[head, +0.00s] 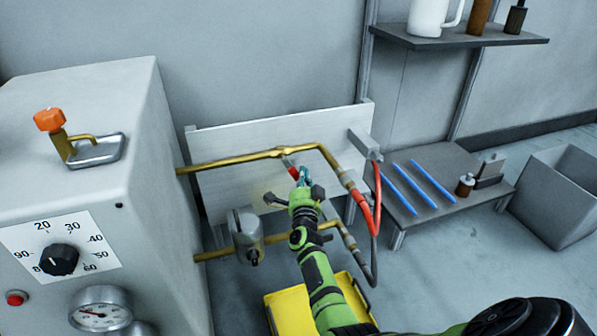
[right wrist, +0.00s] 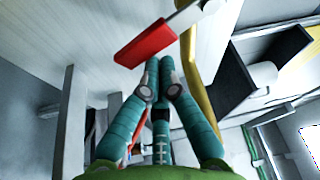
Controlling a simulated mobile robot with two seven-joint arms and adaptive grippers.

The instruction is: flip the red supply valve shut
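The red supply valve's lever (head: 293,172) hangs tilted down from the upper brass pipe (head: 232,161). In the right wrist view its red grip (right wrist: 147,44) lies slantwise just beyond my fingertips, with a pale metal shank running up to the right. My right gripper (head: 304,177) is beside the lever, with its teal fingers drawn together. The fingertips (right wrist: 159,62) are very close to the grip's edge; I cannot tell whether they touch it. Nothing shows between the fingers. My left gripper is not in view.
A grey machine with a dial (head: 59,260) and an orange-knobbed lever (head: 49,119) stands left. A red-sleeved hose (head: 376,215) hangs right of the valve. A yellow bin (head: 290,312) is below. A low bench (head: 440,160) holds blue rods (head: 436,183).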

